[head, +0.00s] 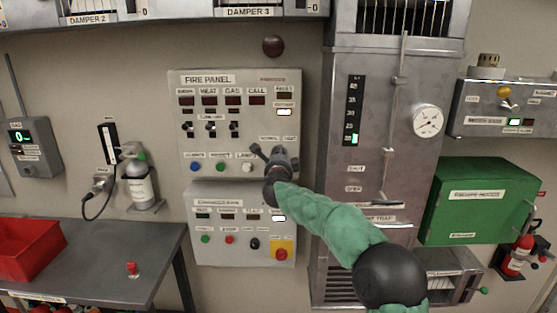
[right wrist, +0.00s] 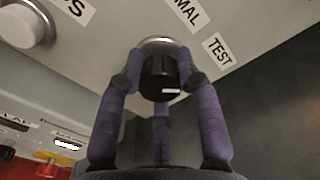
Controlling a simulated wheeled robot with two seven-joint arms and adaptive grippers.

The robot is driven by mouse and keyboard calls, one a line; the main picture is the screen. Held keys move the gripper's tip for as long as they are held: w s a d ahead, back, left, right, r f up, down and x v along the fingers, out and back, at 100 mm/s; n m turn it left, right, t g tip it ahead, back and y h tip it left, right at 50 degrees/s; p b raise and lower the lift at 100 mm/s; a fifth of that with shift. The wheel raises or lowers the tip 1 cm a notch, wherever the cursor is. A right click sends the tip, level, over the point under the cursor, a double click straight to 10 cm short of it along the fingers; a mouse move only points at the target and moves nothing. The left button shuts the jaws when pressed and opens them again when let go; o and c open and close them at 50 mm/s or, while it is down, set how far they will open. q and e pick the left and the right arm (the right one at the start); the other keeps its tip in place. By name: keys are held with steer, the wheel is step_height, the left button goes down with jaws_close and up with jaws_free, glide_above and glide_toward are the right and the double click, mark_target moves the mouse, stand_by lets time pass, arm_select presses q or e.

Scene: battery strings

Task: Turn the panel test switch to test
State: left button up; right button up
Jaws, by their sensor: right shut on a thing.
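The fire panel (head: 240,85) is a grey box on the wall in the head view. Its test switch is a black round knob with a white mark, seen in the right wrist view (right wrist: 160,76). Labels ending in "MAL" and reading TEST (right wrist: 218,49) sit on the panel beside the knob. My right gripper (head: 272,158) is at the panel's lower right corner, its fingers closed around the knob; the fingers also show in the right wrist view (right wrist: 160,85). In the head view the gripper hides the knob. My left gripper is not in view.
A second control box (head: 240,240) with a yellow and red switch is just below. A grey vertical duct (head: 350,60) stands close to the right, and a green box (head: 480,200) lies beyond it. A grey table (head: 110,255) with a red bin (head: 30,250) is at lower left.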

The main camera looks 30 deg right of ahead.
steer(key=shift+s+d, duration=0.1)
steer(key=shift+d, duration=0.05)
steer(key=o, duration=1)
steer(key=shift+o, duration=0.7)
steer(key=shift+d, duration=0.1)
steer(key=shift+a, duration=0.2)
steer(key=v, duration=1.2)
steer(key=shift+d, duration=0.15)
